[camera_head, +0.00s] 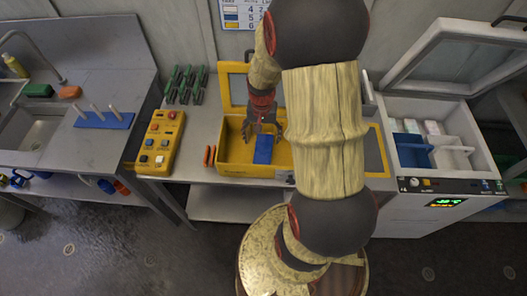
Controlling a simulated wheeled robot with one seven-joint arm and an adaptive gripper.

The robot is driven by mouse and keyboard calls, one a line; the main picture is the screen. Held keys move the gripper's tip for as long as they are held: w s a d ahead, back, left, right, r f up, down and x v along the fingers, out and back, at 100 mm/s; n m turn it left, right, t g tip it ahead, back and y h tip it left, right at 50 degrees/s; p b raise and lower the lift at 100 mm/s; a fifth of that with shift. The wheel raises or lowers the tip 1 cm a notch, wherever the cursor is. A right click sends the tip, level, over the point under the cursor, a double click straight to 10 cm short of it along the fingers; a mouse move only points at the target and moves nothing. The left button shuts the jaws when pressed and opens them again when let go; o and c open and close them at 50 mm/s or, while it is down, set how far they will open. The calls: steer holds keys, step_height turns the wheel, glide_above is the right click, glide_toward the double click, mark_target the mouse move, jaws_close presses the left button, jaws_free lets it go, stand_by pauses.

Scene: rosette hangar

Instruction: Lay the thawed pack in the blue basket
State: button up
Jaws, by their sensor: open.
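A flat blue pack (264,150) lies in an open yellow box (233,157) on the bench. My gripper (262,131) is open, with its fingers spread, over the box near the far end of the pack. I cannot tell whether the fingers touch the pack. A blue basket (408,152) sits in the left part of the open white chest (432,104) on the right. Its inside is only partly visible.
A yellow button panel (160,143) stands left of the box. Green-handled items (186,84) are behind it, and a sink (39,131) is at far left. The chest's raised lid (455,55) leans over its back. My arm hides part of the bench between box and chest.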

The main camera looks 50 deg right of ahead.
mark_target(264, 148)
steer(key=f, duration=0.2)
steer(key=f+b, duration=0.1)
steer(key=f, duration=0.2)
steer(key=d+f, duration=0.1)
steer(key=f, duration=0.1)
steer(key=shift+w+f, duration=0.1)
steer(key=shift+f, duration=0.05)
steer(key=shift+c, duration=0.4)
steer(key=c, duration=1.5)
steer(key=shift+c, duration=0.4)
step_height(264, 148, up, 10)
steer(key=p, duration=0.1)
steer(key=shift+r+p, duration=0.2)
steer(key=shift+p, duration=0.1)
